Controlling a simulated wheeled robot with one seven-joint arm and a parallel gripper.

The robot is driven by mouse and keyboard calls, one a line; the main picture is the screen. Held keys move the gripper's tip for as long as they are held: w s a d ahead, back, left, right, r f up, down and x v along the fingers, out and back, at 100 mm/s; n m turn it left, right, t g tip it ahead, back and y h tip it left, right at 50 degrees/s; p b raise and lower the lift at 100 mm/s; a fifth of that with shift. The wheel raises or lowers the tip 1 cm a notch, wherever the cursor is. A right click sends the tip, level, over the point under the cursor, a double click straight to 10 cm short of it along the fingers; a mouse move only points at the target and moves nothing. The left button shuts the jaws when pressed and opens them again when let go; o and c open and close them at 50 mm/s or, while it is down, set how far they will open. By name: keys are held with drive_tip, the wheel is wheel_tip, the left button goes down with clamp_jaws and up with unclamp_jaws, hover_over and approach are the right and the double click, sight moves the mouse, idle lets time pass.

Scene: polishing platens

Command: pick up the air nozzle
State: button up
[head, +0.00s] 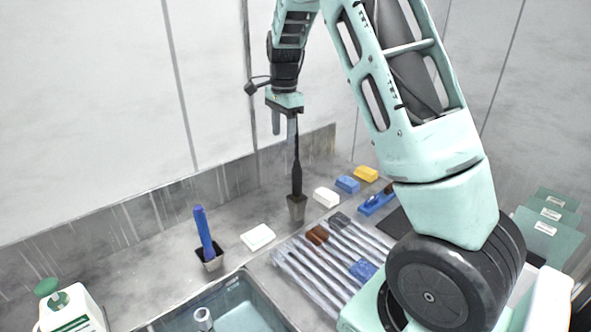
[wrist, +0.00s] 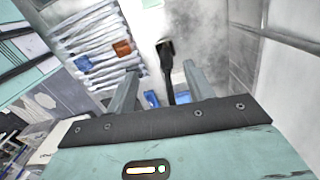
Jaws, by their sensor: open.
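The nozzle (wrist: 169,80) also shows in the wrist view, running down from the dark cup (wrist: 165,47) between my fingers. My gripper (head: 284,124) points down at the nozzle's upper end. In the wrist view my gripper (wrist: 160,82) is open, with a finger on each side of the nozzle and gaps visible. Whether a finger touches it cannot be told. The nozzle's lower tip is hidden in the cup.
White (head: 326,197), blue (head: 347,184) and yellow (head: 366,174) blocks lie right of the nozzle. Wrapped strips (head: 315,262) and a sink (head: 235,300) are in front. A wall stands behind.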

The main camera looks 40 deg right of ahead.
drive_tip(key=r+m, duration=0.1)
drive_tip(key=m, duration=0.1)
hover_over(297, 174)
drive_tip(key=w, duration=0.2)
drive_tip(key=f+p, duration=0.1)
drive_tip(key=f, duration=0.2)
drive_tip(key=f+p, duration=0.2)
drive_tip(key=f, duration=0.2)
drive_tip(key=f+p, duration=0.1)
drive_tip(key=f, duration=0.3)
drive_tip(key=shift+s+d+f, duration=0.2)
drive_tip(key=shift+s+d, duration=0.05)
drive_tip(key=shift+d, duration=0.15)
drive_tip(key=shift+s+d+f+p, duration=0.1)
drive_tip(key=shift+f+p, duration=0.8)
drive_tip(key=shift+f, duration=0.55)
drive_tip(key=shift+s+d+f+p, duration=0.1)
drive_tip(key=shift+f+p, duration=0.8)
drive_tip(key=shift+f, duration=0.55)
drive_tip(key=shift+c, duration=0.3)
drive_tip(key=c, duration=1)
